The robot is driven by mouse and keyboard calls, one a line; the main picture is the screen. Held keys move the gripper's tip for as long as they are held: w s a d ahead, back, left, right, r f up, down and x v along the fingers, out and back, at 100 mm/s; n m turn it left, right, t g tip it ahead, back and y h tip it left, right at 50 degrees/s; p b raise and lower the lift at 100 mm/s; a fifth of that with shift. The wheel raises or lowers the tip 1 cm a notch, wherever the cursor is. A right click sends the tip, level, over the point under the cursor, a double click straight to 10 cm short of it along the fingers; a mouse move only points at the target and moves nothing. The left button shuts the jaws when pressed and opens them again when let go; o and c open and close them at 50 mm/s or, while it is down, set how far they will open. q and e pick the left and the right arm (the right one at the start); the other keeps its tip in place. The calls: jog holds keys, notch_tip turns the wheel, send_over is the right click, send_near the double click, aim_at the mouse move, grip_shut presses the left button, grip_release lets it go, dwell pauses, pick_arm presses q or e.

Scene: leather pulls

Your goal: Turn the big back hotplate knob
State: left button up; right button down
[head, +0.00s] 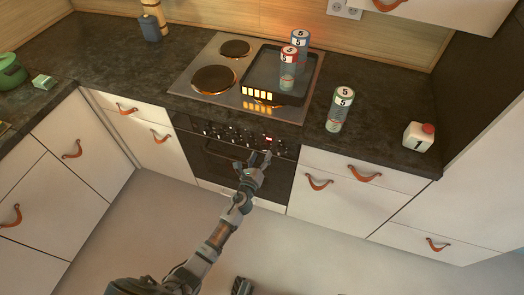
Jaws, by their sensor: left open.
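The oven front (219,157) carries a row of small dark knobs (231,133) along its upper panel, under the counter edge. I cannot tell from the markings which one is the big back hotplate knob. The hob (195,73) above has a small back plate (235,49) and a large front plate (214,80) on its left side.
Drawers with orange leather pulls (365,173) flank the oven. The floor is clear.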

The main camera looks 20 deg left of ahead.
aim_at(262, 150)
pick_arm(q)
jog(key=w, duration=0.1)
jog(key=w+d, duration=0.1)
jog(key=w, duration=0.1)
jog(key=shift+w+a, duration=0.1)
jog(key=shift+a, duration=0.7)
jog(key=shift+a+f, duration=0.15)
jog(key=shift+a, duration=0.25)
jog(key=shift+c, duration=0.4)
jog(key=c, duration=0.4)
jog(key=shift+d, duration=0.35)
jog(key=c, duration=0.4)
jog(key=shift+s+d+r, duration=0.2)
jog(key=shift+d+r, duration=0.05)
jog(key=shift+d, duration=0.1)
jog(key=shift+c, duration=1.4)
jog(key=shift+d, duration=0.25)
jog(key=shift+a, duration=0.1)
pick_arm(e)
jog(key=shift+s+r, duration=0.25)
jog(key=shift+r, duration=0.6)
